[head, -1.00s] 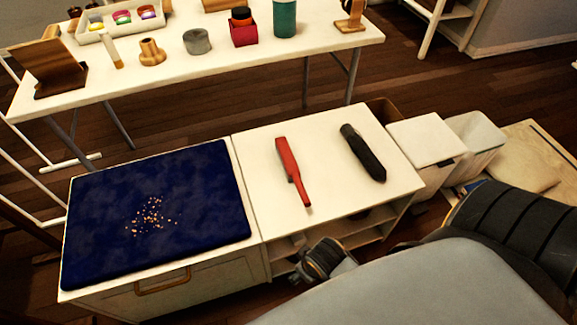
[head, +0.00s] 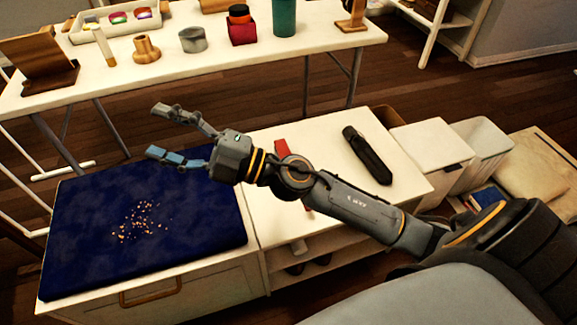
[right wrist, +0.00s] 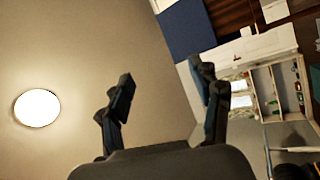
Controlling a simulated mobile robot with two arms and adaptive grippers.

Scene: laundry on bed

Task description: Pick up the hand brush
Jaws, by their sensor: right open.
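A slim red tool (head: 281,146), which looks like the hand brush, lies on the white cabinet top. My right forearm crosses over it in the head view and hides its middle. A thicker black tool (head: 368,156) lies to its right, apart from it. My right gripper (head: 158,131) is open and empty, raised in the air over the far part of the dark blue pad, left of the red tool. In the right wrist view its two fingers (right wrist: 168,95) stand apart with nothing between them. My left gripper is not in view.
The dark blue pad (head: 90,265) with scattered crumbs (head: 140,222) covers the cabinet's left half. A white table (head: 240,62) with several small objects stands behind. White bins (head: 432,150) stand to the right. The cabinet top around the black tool is clear.

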